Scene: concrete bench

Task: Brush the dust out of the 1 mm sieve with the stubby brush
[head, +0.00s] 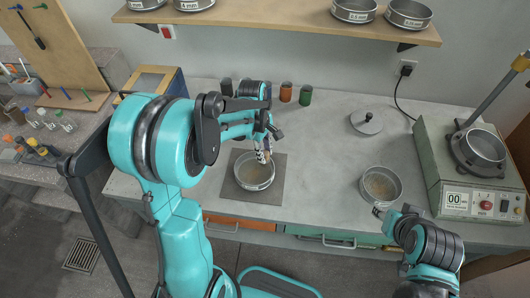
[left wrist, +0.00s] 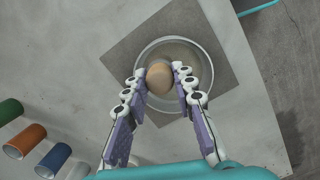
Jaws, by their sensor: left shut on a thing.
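A round metal sieve (head: 254,184) with a brownish mesh stands on a dark grey square mat (head: 272,194); it also shows in the left wrist view (left wrist: 208,58). Its label is too small to read. My left gripper (head: 264,155) is over this sieve, its fingers closed around a round, light wooden handle, which I take as the stubby brush (left wrist: 159,77). The bristles are hidden below the handle, so I cannot tell whether they touch the mesh. My right gripper (head: 382,213) is low at the front, just below a second sieve; its jaw state is unclear.
The second sieve (head: 380,199) holds brownish grains. A sieve shaker (head: 468,170) stands at the right, a round lid (head: 366,122) behind. Orange (head: 286,92) and green (head: 306,95) jars stand at the back under a shelf (head: 275,24). The bench between the two sieves is clear.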

